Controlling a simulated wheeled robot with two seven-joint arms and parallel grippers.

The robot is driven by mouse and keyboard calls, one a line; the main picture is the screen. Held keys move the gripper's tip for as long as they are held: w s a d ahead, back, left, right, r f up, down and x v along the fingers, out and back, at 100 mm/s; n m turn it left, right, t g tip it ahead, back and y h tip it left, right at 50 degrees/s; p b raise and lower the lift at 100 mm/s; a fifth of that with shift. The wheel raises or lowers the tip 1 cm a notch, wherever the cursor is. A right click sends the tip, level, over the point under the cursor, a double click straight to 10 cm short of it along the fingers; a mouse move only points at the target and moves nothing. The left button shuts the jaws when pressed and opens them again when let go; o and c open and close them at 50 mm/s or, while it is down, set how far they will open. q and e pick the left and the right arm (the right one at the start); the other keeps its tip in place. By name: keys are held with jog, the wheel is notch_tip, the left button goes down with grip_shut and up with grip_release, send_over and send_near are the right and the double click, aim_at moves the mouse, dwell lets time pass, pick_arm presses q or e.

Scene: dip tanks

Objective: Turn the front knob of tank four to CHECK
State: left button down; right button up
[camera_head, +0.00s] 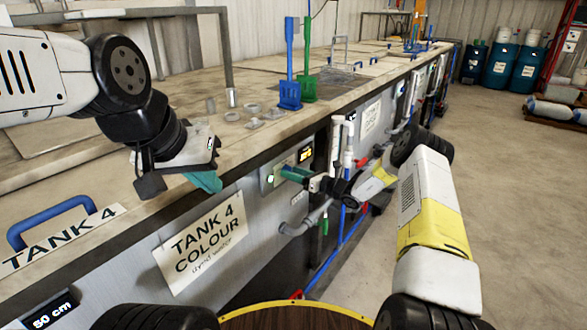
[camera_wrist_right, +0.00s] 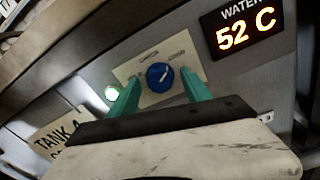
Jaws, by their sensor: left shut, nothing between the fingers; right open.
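The blue round knob (camera_wrist_right: 160,77) sits on a pale plate (camera_wrist_right: 150,98) on tank four's front in the right wrist view. Small labels stand above it, too small to read surely; a pale mark shows on its face. My right gripper (camera_wrist_right: 160,80) is open, its teal fingers one on each side of the knob; I cannot tell if they touch it. In the head view the right gripper (camera_head: 285,173) reaches the front panel and hides the knob. My left gripper (camera_head: 208,184) is shut and empty above the tank's front edge, near the TANK 4 COLOUR sign (camera_head: 200,243).
White pipes (camera_head: 337,145) stand right of the panel. Blue and green paddles (camera_head: 290,92) stand on the tank top.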

grip_shut()
jog(key=shift+n, duration=0.4)
jog(key=n, duration=1)
jog(key=shift+s+n+h, duration=0.1)
jog(key=shift+n+h, duration=0.2)
jog(key=shift+n, duration=0.1)
dwell(0.5)
grip_release()
